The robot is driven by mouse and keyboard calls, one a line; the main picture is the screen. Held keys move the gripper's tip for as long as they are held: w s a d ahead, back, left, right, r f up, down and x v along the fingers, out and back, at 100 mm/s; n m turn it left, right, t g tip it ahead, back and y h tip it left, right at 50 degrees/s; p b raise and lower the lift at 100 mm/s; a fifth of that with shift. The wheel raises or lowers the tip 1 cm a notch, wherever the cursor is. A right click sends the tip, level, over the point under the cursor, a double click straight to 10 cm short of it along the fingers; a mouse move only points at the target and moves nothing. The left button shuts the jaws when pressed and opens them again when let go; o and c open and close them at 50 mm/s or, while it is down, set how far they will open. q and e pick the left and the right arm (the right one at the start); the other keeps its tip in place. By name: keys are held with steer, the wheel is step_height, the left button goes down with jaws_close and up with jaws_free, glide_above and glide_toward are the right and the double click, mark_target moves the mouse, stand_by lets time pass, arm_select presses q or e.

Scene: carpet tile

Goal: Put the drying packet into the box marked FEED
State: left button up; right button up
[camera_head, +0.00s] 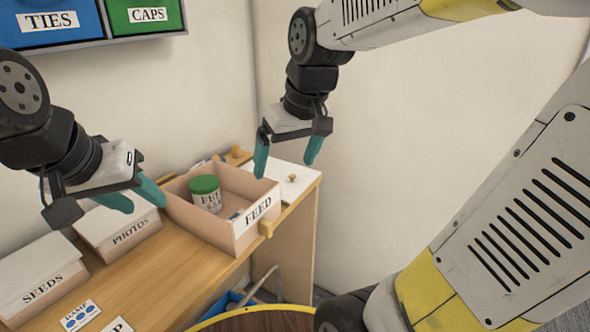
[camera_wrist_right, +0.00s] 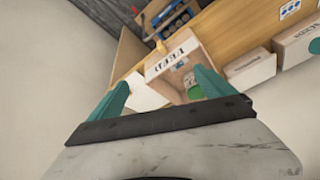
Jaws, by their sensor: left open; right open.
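The open box marked FEED (camera_head: 256,214) sits on the wooden shelf; it also shows in the right wrist view (camera_wrist_right: 168,62). A jar with a green lid (camera_head: 205,193) stands inside it. A small bluish-white item (camera_head: 236,215) lies partly hidden by the front wall; I cannot tell whether it is the drying packet. No packet is clearly recognisable elsewhere. My right gripper (camera_head: 288,160), with teal fingers, is open and empty above the FEED box's back right side. My left gripper (camera_head: 143,199) is open and empty, left of the FEED box, near the PHOTOS box.
Lidded boxes marked PHOTOS (camera_head: 130,236) and SEEDS (camera_head: 42,286) stand along the wall. A white lid with a knob (camera_head: 285,180) lies right of FEED. Bins marked TIES (camera_head: 48,22) and CAPS (camera_head: 147,15) hang above. A round wooden top (camera_head: 262,321) is at the bottom.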

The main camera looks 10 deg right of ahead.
steer(key=s+d+m+t, duration=0.2)
steer(key=s, duration=0.5)
steer(key=shift+s+d+m, duration=0.25)
steer(key=shift+d+m, duration=0.05)
steer(key=shift+m, duration=0.1)
